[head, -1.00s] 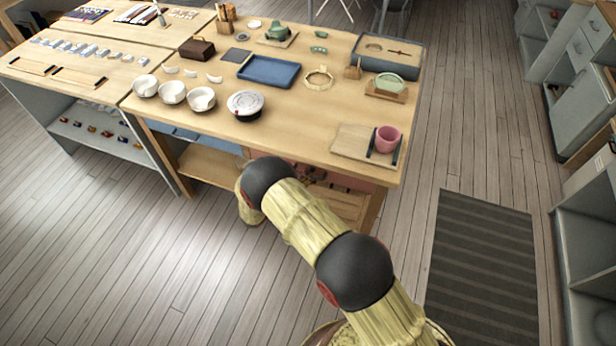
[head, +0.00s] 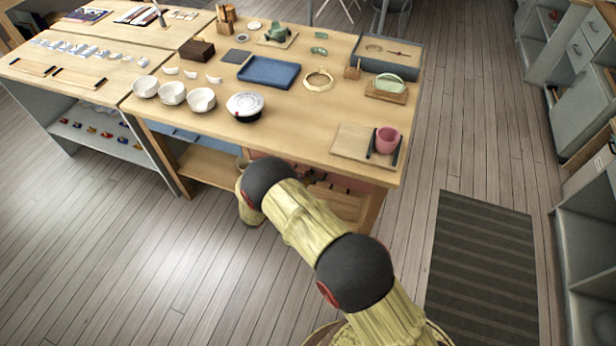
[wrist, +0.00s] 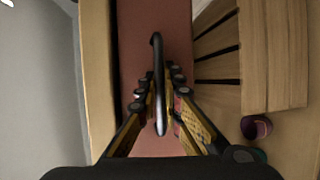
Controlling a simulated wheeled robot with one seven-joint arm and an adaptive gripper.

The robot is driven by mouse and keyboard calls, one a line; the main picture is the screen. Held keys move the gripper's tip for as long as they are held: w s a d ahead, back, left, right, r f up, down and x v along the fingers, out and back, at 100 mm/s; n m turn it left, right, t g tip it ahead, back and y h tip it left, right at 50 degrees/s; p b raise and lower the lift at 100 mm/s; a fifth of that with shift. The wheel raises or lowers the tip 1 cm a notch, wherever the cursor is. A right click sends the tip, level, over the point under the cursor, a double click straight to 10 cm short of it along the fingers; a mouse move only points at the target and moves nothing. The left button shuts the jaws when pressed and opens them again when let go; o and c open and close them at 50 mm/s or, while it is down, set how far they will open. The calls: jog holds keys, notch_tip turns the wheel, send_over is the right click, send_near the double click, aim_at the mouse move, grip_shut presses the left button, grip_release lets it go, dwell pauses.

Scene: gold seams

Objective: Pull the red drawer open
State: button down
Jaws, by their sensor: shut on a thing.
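The red drawer (wrist: 135,45) shows its dull red face in the middle of the wrist view. Its dark bar handle (wrist: 158,55) runs lengthwise up the picture. My gripper (wrist: 159,92) has its fingers on both sides of the handle and is shut on it. In the head view, part of the reddish drawer (head: 350,179) shows under the right part of the table, and my arm covers much of that area. I cannot tell how far the drawer stands out.
The wooden table (head: 300,125) holds bowls, a blue tray (head: 268,71) and a pink cup (head: 386,139) near its right edge. Wooden slats and a small purple cup (wrist: 256,127) lie right of the drawer in the wrist view. The floor around the dark mat (head: 480,270) is clear.

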jog(key=shift+s, duration=0.1)
jog(key=s+a, duration=0.4)
jog(key=s, duration=0.8)
jog(key=s+a, duration=0.5)
jog(key=s, duration=0.8)
jog(key=shift+b, duration=0.4)
jog(key=shift+w, duration=0.1)
jog(key=c, duration=2.2)
grip_release()
jog(key=v, duration=1.2)
jog(key=shift+r, duration=0.1)
